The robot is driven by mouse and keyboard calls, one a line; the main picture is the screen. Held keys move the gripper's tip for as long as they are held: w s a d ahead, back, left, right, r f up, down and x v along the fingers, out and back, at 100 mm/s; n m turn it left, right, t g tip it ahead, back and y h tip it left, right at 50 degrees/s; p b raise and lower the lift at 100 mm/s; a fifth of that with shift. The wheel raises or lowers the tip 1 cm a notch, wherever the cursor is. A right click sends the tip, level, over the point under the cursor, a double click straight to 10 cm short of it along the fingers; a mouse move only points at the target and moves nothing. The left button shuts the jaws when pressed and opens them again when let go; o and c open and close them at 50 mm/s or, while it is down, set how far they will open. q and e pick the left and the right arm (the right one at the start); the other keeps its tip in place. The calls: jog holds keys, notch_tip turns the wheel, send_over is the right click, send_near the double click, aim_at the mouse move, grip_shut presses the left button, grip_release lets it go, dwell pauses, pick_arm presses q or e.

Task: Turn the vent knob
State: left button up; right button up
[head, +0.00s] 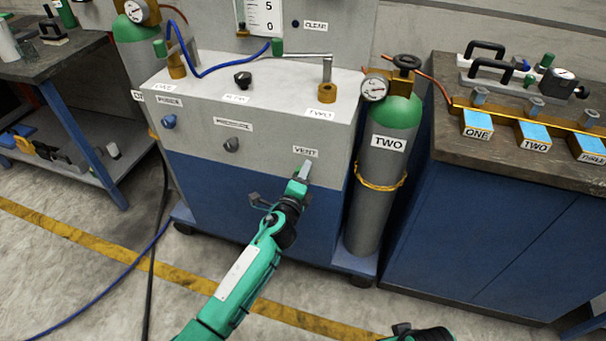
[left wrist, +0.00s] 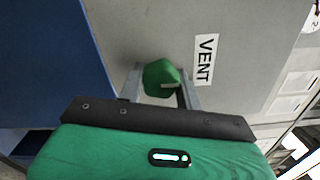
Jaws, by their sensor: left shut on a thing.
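The vent knob (left wrist: 162,78) is green and sits on the grey front panel of the cabinet, beside the VENT label (left wrist: 205,60). In the left wrist view it lies between the two grey fingers of my left gripper (left wrist: 160,88), which is shut on it. The knob has a pale mark on its face. In the head view my left gripper (head: 304,170) reaches the panel just below the VENT label (head: 305,151), and the gripper mostly hides the knob there. My right gripper's fingers do not show; only a bit of my right arm is at the bottom edge.
Gas cylinder TWO (head: 388,165) stands close at the right. A workbench (head: 510,220) is further right. The floor in front is mostly open, with hoses at the left.

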pick_arm(q)
jog(key=o, duration=1)
jog(key=shift+f, duration=0.1)
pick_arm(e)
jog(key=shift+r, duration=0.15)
pick_arm(q)
jog(key=shift+s, duration=0.1)
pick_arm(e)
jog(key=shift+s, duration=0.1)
pick_arm(q)
jog(key=shift+s+a, duration=0.1)
jog(key=shift+s, duration=0.1)
jog(key=v, duration=1.3)
jog(key=shift+p, duration=0.4)
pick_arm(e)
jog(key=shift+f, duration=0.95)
pick_arm(q)
jog(key=shift+s, duration=0.1)
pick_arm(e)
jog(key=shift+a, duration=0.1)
